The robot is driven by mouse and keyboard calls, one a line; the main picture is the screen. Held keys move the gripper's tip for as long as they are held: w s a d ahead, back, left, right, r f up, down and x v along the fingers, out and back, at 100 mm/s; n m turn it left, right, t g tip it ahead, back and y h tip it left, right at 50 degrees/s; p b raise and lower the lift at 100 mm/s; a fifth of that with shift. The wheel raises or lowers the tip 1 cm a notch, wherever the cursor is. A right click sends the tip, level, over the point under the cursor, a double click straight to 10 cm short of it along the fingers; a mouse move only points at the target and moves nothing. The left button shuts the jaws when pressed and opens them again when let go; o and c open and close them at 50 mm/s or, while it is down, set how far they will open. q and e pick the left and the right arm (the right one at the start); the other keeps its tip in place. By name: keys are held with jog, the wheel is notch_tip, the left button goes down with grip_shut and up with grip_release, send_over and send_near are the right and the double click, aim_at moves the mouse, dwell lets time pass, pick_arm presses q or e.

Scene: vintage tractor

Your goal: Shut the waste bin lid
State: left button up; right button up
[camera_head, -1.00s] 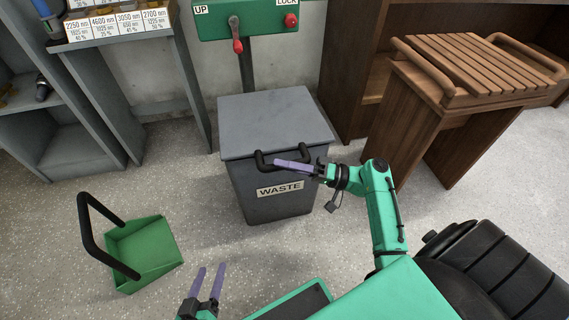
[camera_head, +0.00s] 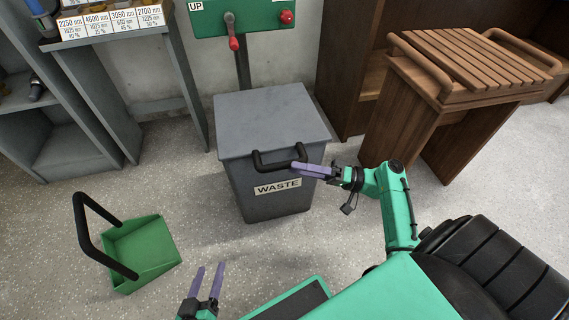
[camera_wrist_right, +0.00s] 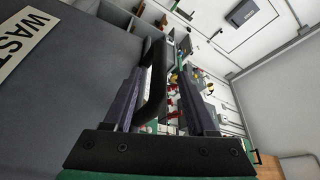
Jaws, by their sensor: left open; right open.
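The grey waste bin (camera_head: 267,195) stands upright on the floor, with a WASTE label on its front. Its lid (camera_head: 268,117) lies flat across the top, with no clear gap visible. A black handle (camera_head: 262,166) sticks out from the lid's front edge; it also shows in the right wrist view (camera_wrist_right: 156,85). My right gripper (camera_head: 298,168) is open at the handle's right end. In the wrist view the handle bar appears between the fingers, close to the left one; contact cannot be told. My left gripper (camera_head: 208,276) is open and empty, low in front, away from the bin.
A green dustpan (camera_head: 142,250) with a black handle stands on the floor at left. A slatted wooden stand (camera_head: 470,65) is at right, and a grey shelf unit (camera_head: 75,150) at left. A green panel (camera_head: 258,18) on a post stands behind the bin.

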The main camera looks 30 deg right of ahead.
pick_arm(q)
jog(key=shift+w+r, duration=0.1)
jog(key=shift+r, duration=0.25)
pick_arm(e)
jog(key=v, duration=0.9)
jog(key=shift+s+d, duration=0.2)
jog(key=shift+d, duration=0.05)
jog(key=shift+f, duration=0.1)
